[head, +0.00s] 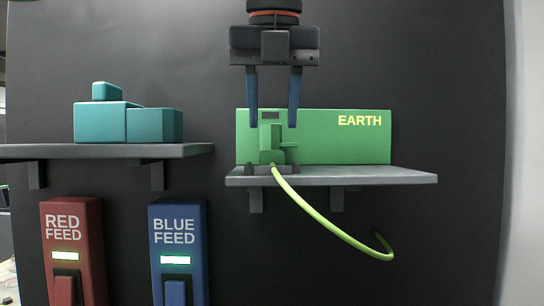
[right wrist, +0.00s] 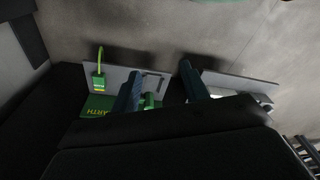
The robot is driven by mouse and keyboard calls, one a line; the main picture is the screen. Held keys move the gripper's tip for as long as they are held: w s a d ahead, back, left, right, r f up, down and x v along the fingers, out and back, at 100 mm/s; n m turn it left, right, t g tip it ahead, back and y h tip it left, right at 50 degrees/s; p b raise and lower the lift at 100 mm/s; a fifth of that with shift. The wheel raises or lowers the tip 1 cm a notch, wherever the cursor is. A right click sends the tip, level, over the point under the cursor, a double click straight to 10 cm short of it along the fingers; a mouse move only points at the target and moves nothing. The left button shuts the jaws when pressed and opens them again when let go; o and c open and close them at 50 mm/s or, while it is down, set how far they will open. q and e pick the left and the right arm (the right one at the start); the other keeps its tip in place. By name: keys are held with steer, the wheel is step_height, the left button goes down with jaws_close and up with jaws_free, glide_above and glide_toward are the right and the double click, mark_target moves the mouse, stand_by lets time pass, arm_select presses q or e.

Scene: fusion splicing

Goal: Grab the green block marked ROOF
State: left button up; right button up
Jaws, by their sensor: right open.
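No marking ROOF is legible in either view. In the head view a small green block (head: 271,144) stands upright on the right shelf, before a green panel marked EARTH (head: 360,143). A yellow-green cable (head: 330,226) runs from its foot.
Teal blocks (head: 128,123) sit on the left shelf (head: 100,151). Below it are a red box marked RED FEED (head: 72,235) and a blue box marked BLUE FEED (head: 176,240). The right shelf (head: 390,175) has bare room at its right end. A dark wall is behind.

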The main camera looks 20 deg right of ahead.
mark_target(271, 140)
arm_select(q)
steer(key=p+x, duration=0.2)
steer(key=x, duration=0.2)
steer(key=shift+p, duration=0.35)
steer(key=shift+f, duration=0.5)
arm_select(e)
step_height(271, 140, down, 7)
steer(key=s+d, duration=0.1)
steer(key=d, duration=0.1)
steer(key=shift+s+t, duration=0.15)
steer(key=shift+t, duration=0.15)
arm_select(q)
steer(key=shift+c, duration=0.2)
steer(key=c, duration=0.6)
